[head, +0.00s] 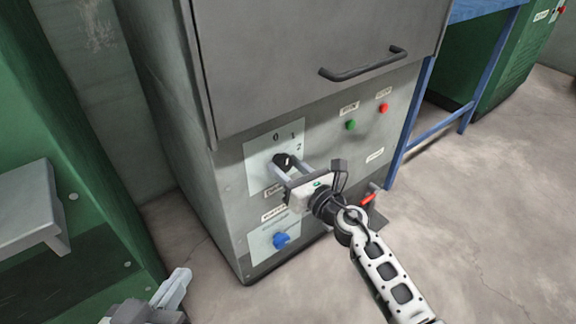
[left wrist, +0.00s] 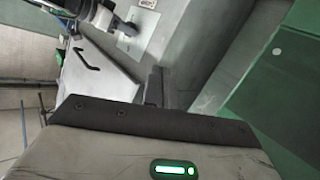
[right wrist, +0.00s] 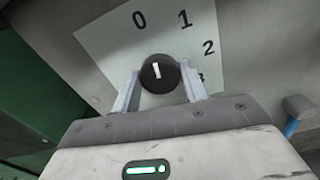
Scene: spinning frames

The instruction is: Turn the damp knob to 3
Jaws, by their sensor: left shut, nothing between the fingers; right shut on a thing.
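A round black knob (right wrist: 158,72) with a white pointer mark sits on a pale dial plate (right wrist: 110,45) numbered 0, 1, 2 and 3. The pointer is tilted slightly left of straight up, roughly toward the 0. The 3 is partly hidden by a finger. In the head view the knob (head: 282,160) is on the grey cabinet's front; its label below is mostly covered. My right gripper (head: 288,170) is shut on the knob, one finger on each side, also in the right wrist view (right wrist: 160,92). My left gripper (head: 174,289) is shut and empty, low left, away from the cabinet.
Below the knob is a blue knob (head: 281,240) on another plate. Green (head: 351,125) and red (head: 383,108) buttons are to the right, under a dark door handle (head: 364,64). A red-handled part (head: 368,199) is behind my right arm. A green machine (head: 95,150) stands left.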

